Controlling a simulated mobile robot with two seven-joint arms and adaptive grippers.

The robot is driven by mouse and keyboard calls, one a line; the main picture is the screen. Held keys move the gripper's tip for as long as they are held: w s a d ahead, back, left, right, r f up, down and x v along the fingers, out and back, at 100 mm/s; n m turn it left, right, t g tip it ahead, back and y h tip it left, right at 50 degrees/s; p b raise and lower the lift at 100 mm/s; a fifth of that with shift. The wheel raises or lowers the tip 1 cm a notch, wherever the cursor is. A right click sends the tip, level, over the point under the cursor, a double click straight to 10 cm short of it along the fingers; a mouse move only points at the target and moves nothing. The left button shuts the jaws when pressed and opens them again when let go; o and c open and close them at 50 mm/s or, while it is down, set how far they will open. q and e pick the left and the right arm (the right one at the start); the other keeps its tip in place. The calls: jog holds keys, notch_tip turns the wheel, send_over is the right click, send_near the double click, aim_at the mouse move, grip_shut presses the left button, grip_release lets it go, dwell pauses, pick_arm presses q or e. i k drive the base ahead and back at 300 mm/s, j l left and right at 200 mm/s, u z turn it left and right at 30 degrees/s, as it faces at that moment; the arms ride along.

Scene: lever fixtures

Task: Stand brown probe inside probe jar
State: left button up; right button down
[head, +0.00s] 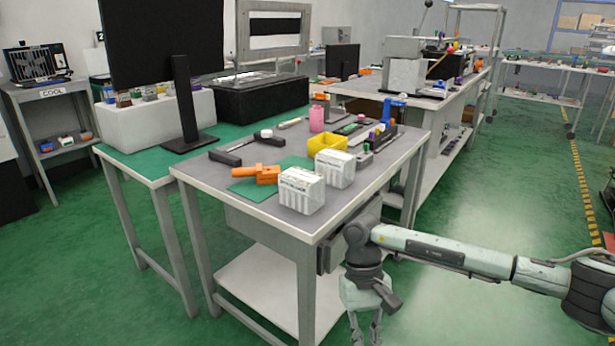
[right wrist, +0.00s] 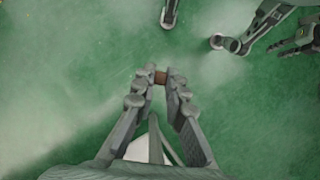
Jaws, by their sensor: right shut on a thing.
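My right gripper (head: 367,338) hangs low at the bottom edge of the head view, in front of the workbench and below its top. In the right wrist view my right gripper (right wrist: 161,82) has its fingertips closed on a small brown piece, the brown probe (right wrist: 160,77). Most of the probe is hidden, and its tilt cannot be told. A pink jar-like container (head: 317,119) stands upright on the bench, well apart from the gripper. I cannot tell whether it is the probe jar.
The grey bench top (head: 258,208) holds two white ribbed blocks (head: 300,191) (head: 335,168), a yellow bin (head: 326,143), an orange tool (head: 266,175) and a black-handled tool (head: 225,157). A monitor (head: 165,40) stands on the green table behind. Green floor is free at right.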

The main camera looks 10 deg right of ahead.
aim_at(316, 131)
jog(key=u, duration=1.35)
jog(key=k+l+u, duration=0.1)
jog(key=l+u, duration=0.2)
jog(key=k+l+u, duration=0.25)
jog(key=k+l, duration=0.15)
jog(key=l, duration=0.3)
jog(key=k+l, duration=0.2)
jog(key=l, duration=0.25)
jog(key=k+l, duration=0.15)
jog(key=l, duration=0.3)
jog(key=k+l, duration=0.2)
jog(key=l, duration=0.25)
jog(key=k+l, duration=0.15)
jog(key=l, duration=0.3)
jog(key=k+l, duration=0.2)
jog(key=l, duration=0.25)
jog(key=k+l, duration=0.15)
jog(key=l, duration=0.3)
jog(key=k+l, duration=0.2)
jog(key=l, duration=0.3)
